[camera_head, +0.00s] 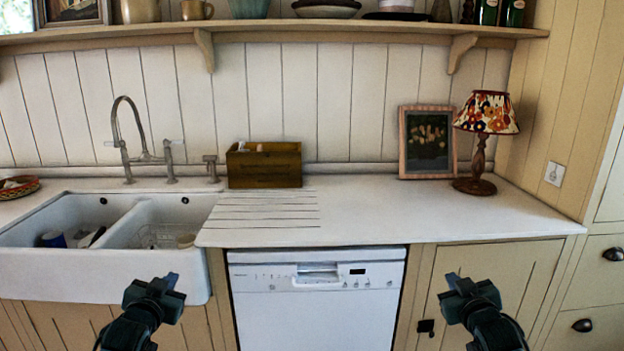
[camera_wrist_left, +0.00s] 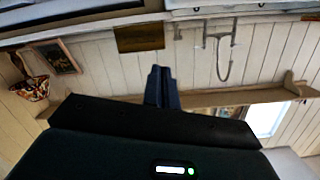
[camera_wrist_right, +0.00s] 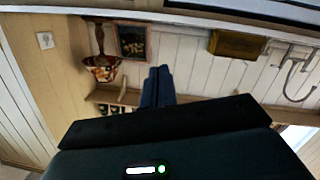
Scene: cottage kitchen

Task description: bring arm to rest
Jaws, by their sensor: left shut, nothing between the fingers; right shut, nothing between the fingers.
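My left gripper (camera_head: 168,283) is shut and empty in the head view, in front of the sink cabinet at the lower left. Its closed fingers (camera_wrist_left: 161,87) also show in the left wrist view, with nothing between them. My right gripper (camera_head: 450,283) is shut and empty in front of the cupboard door right of the dishwasher. Its closed fingers (camera_wrist_right: 158,87) also show in the right wrist view. Both grippers are apart from each other and appear clear of the counter.
A white dishwasher (camera_head: 316,305) stands between the grippers. The counter (camera_head: 390,215) holds a wooden box (camera_head: 264,166), a framed picture (camera_head: 427,142) and a lamp (camera_head: 485,128). A double sink (camera_head: 95,275) with a tap (camera_head: 130,135) is at left. A shelf (camera_head: 330,28) runs above.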

